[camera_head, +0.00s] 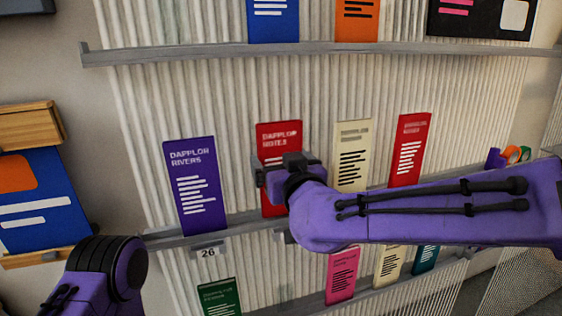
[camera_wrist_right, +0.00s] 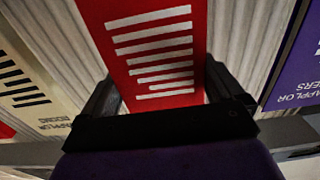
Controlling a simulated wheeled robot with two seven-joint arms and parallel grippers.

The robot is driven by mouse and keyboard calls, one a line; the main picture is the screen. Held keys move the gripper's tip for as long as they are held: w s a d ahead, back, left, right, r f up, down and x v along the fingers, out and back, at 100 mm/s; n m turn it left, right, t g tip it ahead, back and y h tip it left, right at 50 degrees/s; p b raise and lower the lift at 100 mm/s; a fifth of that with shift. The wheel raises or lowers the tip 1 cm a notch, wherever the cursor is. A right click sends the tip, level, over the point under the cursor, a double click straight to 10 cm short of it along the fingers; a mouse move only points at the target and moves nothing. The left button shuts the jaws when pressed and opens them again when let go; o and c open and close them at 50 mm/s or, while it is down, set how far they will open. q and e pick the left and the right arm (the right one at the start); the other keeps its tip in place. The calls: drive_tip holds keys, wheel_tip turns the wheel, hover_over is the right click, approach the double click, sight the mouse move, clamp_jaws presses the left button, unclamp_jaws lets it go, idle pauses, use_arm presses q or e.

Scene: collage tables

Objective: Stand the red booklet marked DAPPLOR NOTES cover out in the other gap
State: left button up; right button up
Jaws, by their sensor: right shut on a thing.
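The red booklet marked DAPPLOR NOTES (camera_head: 278,134) stands upright, cover out, at the middle shelf, between the purple DAPPLOR RIVERS booklet (camera_head: 195,185) and a cream booklet (camera_head: 352,150). My right gripper (camera_head: 285,172) is in front of its lower part and is shut on it. The right wrist view shows the red cover with white lines (camera_wrist_right: 155,50) between the two fingers. Whether its bottom edge rests on the shelf is hidden by my gripper and arm. My left arm shows at the lower left, but its gripper fingers are not in view.
Another red booklet (camera_head: 409,150) stands right of the cream one. The middle shelf's ledge (camera_head: 240,222) carries a tag marked 26 (camera_head: 208,251). Pink (camera_head: 342,275) and green (camera_head: 219,297) booklets stand below. An upper ledge (camera_head: 200,54) runs above. A blue booklet (camera_head: 45,205) is at left.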

drive_tip(key=shift+f, duration=0.1)
drive_tip(key=shift+f, duration=0.4)
drive_tip(key=o, duration=0.7)
drive_tip(key=shift+o, duration=0.2)
drive_tip(key=shift+s+b, duration=0.1)
drive_tip(key=shift+b, duration=0.2)
drive_tip(key=f+v, duration=0.1)
drive_tip(key=v, duration=0.9)
drive_tip(key=shift+s+d+r, duration=0.2)
drive_tip(key=shift+r, duration=0.3)
